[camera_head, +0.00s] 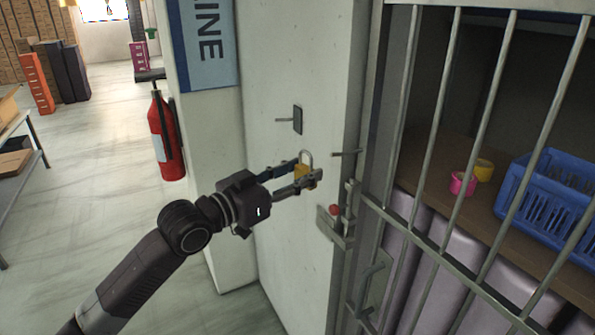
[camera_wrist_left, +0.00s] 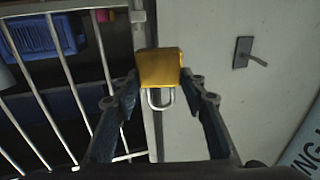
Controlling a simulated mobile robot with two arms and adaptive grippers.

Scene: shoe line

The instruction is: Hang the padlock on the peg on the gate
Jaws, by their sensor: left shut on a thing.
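The padlock (camera_head: 304,176) has a yellow body and a silver shackle that points up in the head view. My left gripper (camera_head: 305,172) is shut on the padlock's body and holds it in the air in front of the pale wall. In the left wrist view the padlock (camera_wrist_left: 160,68) sits between the fingertips of my left gripper (camera_wrist_left: 160,78). A thin peg (camera_head: 346,153) sticks out near the gate's edge, to the right of the padlock and apart from it. The barred gate (camera_head: 430,135) stands at the right. My right gripper is not in view.
A dark plate with a peg (camera_head: 297,120) is on the wall above the padlock. A latch with a red knob (camera_head: 335,211) is on the gate's edge. A blue basket (camera_head: 545,200) and small cups (camera_head: 462,183) stand behind the bars. A fire extinguisher (camera_head: 165,135) stands left.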

